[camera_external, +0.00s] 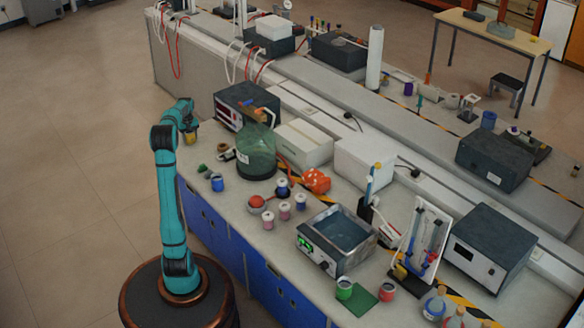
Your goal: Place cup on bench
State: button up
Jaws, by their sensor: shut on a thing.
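My gripper (190,130) is at the end of my teal arm, at the upper left of the external view. It is shut on a small yellowish cup (191,139), held up in the air. The jaws and arm partly hide the cup, and its details are too small to tell. The bench (232,208) has a grey top and blue cabinet fronts and runs from the left middle to the lower right. The gripper shows near the bench's far left end; its exact height over the top cannot be told.
A water bath (338,240) stands farther right. A dark instrument (240,98) is near the gripper. A narrow strip along the front edge is clear.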

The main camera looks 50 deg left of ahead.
jog(key=shift+f, duration=0.1)
jog(key=o, duration=1)
jog(key=shift+c, duration=0.2)
notch_tip(320, 180, up, 12)
